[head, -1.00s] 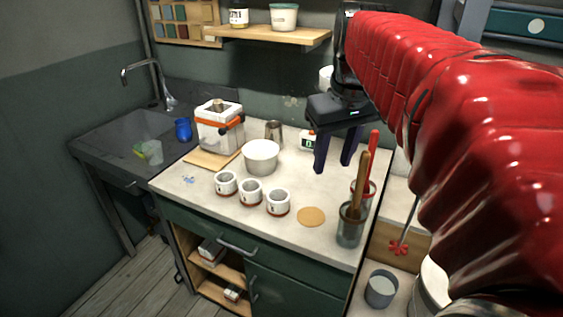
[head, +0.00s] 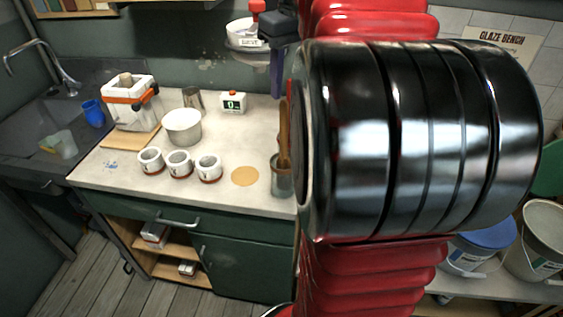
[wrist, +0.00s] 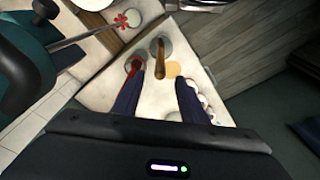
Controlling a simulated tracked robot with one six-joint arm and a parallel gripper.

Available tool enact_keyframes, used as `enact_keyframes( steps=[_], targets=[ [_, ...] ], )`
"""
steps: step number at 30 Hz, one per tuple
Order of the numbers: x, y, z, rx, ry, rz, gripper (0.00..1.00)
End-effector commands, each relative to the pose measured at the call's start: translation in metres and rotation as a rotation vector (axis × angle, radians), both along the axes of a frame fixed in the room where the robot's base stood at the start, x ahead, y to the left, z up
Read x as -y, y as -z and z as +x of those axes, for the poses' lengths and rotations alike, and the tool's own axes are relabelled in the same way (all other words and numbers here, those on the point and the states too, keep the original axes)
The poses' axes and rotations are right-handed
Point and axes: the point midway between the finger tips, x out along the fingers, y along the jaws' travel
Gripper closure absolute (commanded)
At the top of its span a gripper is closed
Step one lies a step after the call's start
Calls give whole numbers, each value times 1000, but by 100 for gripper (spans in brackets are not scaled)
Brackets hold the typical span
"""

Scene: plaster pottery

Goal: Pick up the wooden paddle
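The wooden paddle (head: 284,132) stands upright, handle up, in a grey metal pot (head: 282,180) at the counter's right front corner. My arm hides part of its right side in the head view. The paddle (wrist: 158,50) also shows in the wrist view, beyond my fingers and roughly between their lines. My gripper (wrist: 160,76) is open, its two dark blue fingers apart with nothing held. In the head view my gripper (head: 277,92) is partly hidden by my arm, above and behind the paddle.
A red-topped pot (wrist: 133,64) stands close beside the paddle's pot. Three small white cups (head: 179,163) and a round tan disc (head: 245,176) lie to the left. A white bowl (head: 182,126) and a digital scale (head: 233,101) stand farther back. Buckets (head: 482,245) are at the right.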

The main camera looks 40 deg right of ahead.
Motion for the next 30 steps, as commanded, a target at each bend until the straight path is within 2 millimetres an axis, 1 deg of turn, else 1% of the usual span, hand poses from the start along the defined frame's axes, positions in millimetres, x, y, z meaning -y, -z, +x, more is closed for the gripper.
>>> enact_keyframes(
  steps=[15, 19, 30],
  targets=[
    [1, 72, 9, -1, -1, 1, 61],
    [1, 80, 10, 0, -1, 0, 61],
    [1, 83, 10, 0, -1, 0, 61]
  ],
)
